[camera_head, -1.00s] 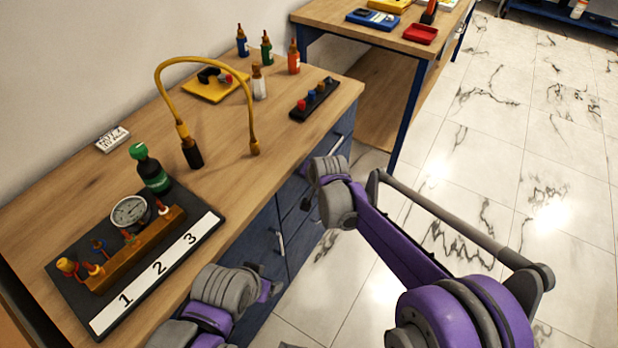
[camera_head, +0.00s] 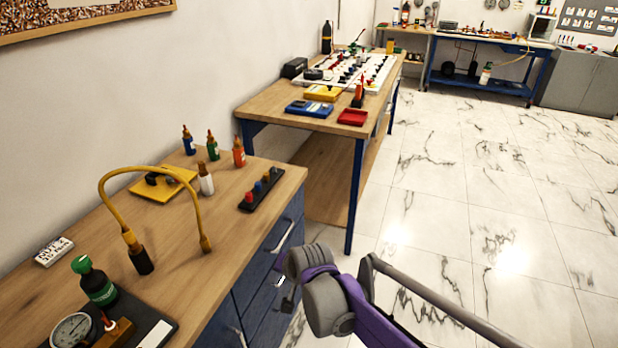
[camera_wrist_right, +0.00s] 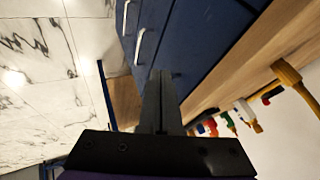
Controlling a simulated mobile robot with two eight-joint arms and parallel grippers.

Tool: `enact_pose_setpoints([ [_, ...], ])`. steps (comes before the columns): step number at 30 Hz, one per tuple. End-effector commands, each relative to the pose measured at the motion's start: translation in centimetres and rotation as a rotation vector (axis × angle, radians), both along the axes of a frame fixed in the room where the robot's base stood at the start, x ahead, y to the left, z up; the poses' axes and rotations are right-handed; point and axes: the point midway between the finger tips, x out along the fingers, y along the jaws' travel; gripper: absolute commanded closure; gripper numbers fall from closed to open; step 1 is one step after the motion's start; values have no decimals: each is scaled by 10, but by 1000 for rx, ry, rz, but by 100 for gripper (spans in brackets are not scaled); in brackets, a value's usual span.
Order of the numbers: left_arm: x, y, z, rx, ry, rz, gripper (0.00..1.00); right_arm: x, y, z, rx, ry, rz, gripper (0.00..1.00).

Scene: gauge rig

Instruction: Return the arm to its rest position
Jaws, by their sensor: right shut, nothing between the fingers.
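My right arm, purple and grey, comes in from the lower right in the head view. Its gripper (camera_head: 287,298) is mostly hidden behind the grey wrist and hangs beside the blue drawer front of the near workbench (camera_head: 185,270). In the right wrist view the gripper's dark fingers (camera_wrist_right: 160,88) are together with nothing between them, apart from the drawers. My left gripper is out of view.
The near bench holds a green bottle (camera_head: 95,282), a gauge (camera_head: 72,332), a yellow hose (camera_head: 115,185), small bottles and a black peg strip (camera_head: 262,190). A second bench (camera_head: 270,105) stands behind. The marble floor (camera_head: 470,220) at right is clear.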

Motion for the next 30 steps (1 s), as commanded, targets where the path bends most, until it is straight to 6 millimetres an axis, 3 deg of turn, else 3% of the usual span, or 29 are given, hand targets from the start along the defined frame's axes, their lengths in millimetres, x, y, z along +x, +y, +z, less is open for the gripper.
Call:
enact_pose_setpoints([
  [4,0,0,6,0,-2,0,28,-6,-17,10,-18,-3,-1,100],
  [8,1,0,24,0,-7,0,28,-29,-67,37,-75,-12,-1,100],
  [15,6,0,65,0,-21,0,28,-113,-182,81,-232,-10,16,100],
  [21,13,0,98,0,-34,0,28,-190,-249,94,-348,6,37,100],
  [25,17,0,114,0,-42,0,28,-227,-274,92,-400,19,49,100],
  [30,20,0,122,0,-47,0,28,-251,-287,86,-433,29,61,100],
])
